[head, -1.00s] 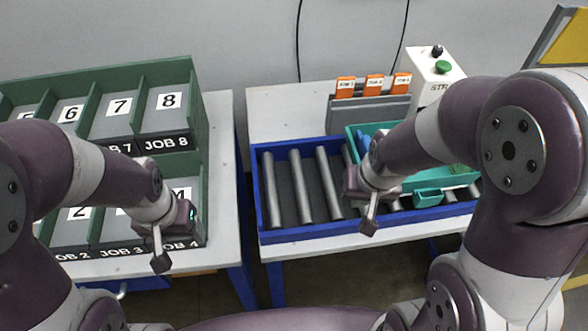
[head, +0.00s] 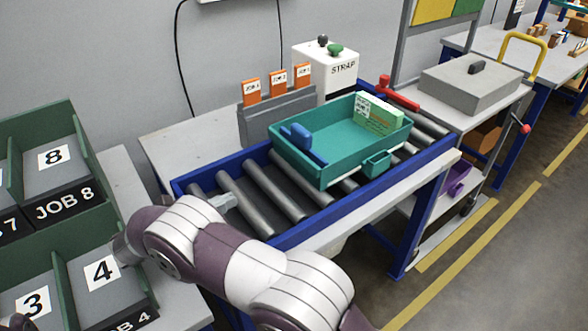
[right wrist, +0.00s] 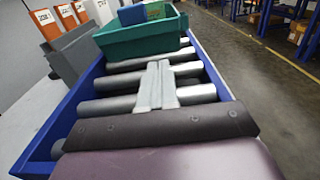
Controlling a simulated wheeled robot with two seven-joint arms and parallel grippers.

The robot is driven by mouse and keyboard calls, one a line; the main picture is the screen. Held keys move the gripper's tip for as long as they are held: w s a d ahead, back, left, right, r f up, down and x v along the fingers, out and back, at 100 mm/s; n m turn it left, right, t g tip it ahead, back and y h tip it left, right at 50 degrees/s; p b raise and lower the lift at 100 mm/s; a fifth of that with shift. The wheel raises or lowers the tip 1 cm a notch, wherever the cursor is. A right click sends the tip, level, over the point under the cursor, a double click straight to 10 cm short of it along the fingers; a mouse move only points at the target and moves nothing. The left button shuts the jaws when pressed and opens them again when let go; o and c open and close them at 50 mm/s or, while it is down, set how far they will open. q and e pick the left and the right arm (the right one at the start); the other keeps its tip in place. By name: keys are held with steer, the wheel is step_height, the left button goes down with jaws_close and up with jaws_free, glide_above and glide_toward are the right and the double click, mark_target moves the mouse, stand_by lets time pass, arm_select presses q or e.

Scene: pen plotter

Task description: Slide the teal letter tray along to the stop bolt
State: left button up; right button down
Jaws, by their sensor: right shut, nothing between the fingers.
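The teal letter tray (head: 335,152) sits on the roller conveyor in the head view, with a blue object (head: 303,142) and a green-and-white box (head: 380,113) inside. The red stop bolt (head: 398,94) is at the conveyor's back right, beyond the tray. My right gripper (head: 224,202) is low over the rollers, left of the tray, and looks apart from it. In the right wrist view, its closed fingers (right wrist: 158,72) point at the tray's near wall (right wrist: 140,42). It is shut and empty.
The blue conveyor rail (head: 310,226) borders the rollers. A grey holder with orange cards (head: 278,112) and a white STRAP box (head: 326,70) stand behind. Green job bins (head: 50,195) are at left. A grey lidded case (head: 470,86) stands at right.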

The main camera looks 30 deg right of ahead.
mark_target(305, 164)
steer(key=d+p, duration=0.1)
steer(key=d, duration=0.5)
steer(key=w+d+p, duration=0.1)
steer(key=d, duration=0.5)
steer(key=d+p, duration=0.1)
steer(key=d, duration=0.5)
steer(key=shift+w+d, duration=0.3)
steer(key=shift+d, duration=0.1)
